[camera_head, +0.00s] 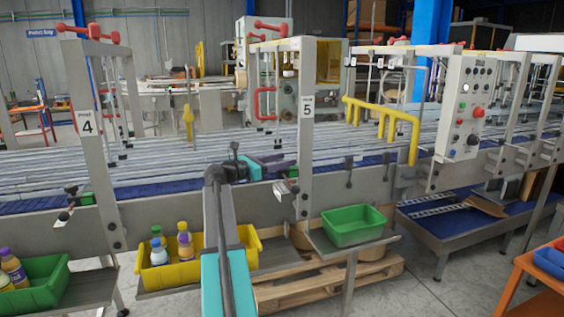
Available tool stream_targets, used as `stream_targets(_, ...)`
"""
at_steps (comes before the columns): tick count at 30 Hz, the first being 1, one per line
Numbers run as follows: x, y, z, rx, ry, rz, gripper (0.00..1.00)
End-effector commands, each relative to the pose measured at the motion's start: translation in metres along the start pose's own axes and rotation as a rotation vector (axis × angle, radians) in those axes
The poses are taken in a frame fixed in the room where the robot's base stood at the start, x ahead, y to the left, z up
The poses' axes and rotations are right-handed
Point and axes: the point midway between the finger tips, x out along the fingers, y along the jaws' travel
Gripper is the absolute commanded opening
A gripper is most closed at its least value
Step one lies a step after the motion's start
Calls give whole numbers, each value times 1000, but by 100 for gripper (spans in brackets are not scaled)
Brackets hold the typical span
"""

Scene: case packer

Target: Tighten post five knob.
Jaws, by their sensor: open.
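Post five (307,130) is a grey upright with a white "5" label, standing at the front edge of the conveyor. A small clamp with a dark knob (281,188) sits low on the left side of this post. A red-handled bar (270,27) is at the top of its frame. My teal and dark arm reaches up from the bottom of the picture. My gripper (274,166) is open over the conveyor edge, just left of post five and slightly above the clamp. The fingertips are small and partly hidden, so I cannot tell whether they touch the knob.
Post four (88,125) stands at left with a similar clamp. A yellow bin (206,270) with bottles, a green bin (45,291) and an empty green bin (352,228) sit on low shelves. A control box (464,108) and yellow rail (385,115) stand at right.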

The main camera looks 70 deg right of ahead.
Motion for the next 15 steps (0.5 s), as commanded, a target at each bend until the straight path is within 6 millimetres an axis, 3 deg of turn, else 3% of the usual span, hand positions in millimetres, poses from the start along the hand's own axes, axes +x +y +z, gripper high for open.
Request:
stream_targets(8, -12, 1, -1, 0, 0, 2, 49)
stream_targets(15, -43, 1, -2, 1, 0, 4, 49)
